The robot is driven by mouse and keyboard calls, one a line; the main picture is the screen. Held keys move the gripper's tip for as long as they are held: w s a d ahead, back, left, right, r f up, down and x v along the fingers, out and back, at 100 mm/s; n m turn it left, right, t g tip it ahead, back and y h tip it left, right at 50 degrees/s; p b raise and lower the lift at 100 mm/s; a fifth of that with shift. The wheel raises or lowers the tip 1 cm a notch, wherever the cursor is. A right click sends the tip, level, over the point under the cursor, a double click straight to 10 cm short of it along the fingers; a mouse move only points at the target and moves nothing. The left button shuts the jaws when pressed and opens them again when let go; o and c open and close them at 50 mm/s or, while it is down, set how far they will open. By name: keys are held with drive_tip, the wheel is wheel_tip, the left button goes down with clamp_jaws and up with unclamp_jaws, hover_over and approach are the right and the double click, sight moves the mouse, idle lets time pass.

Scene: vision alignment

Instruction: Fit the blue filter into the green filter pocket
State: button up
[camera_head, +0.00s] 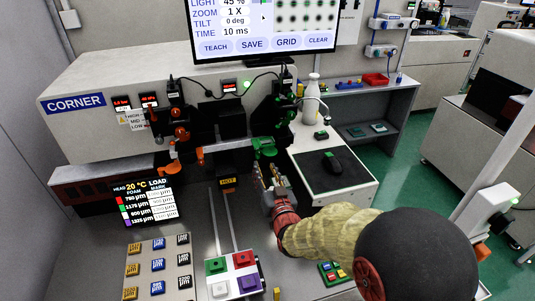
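My gripper (268,174) points away from the camera at the front of the machine, just below a green holder (264,148). Its fingers are small and partly merge with the parts behind, so I cannot tell whether they are open or touch the holder. No blue filter is visible in it. Blue square pieces (158,265) stand in the middle column of a grid at the lower left, between gold and black ones. A green square (215,266) is at the back left of a four-colour block. I cannot tell which green part is the filter pocket.
A black mouse pad (331,174) and white bottle (311,100) are to the right. A button box (334,272) lies below my arm.

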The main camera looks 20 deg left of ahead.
sight(259, 154)
drive_tip(key=x, duration=0.2)
drive_tip(key=b+x, duration=0.1)
drive_tip(key=x, duration=0.5)
drive_tip(key=shift+d+r+b, duration=0.1)
drive_tip(key=shift+r+b, duration=0.15)
drive_tip(key=shift+b, duration=0.05)
drive_tip(key=c, duration=0.3)
clamp_jaws()
idle(0.4)
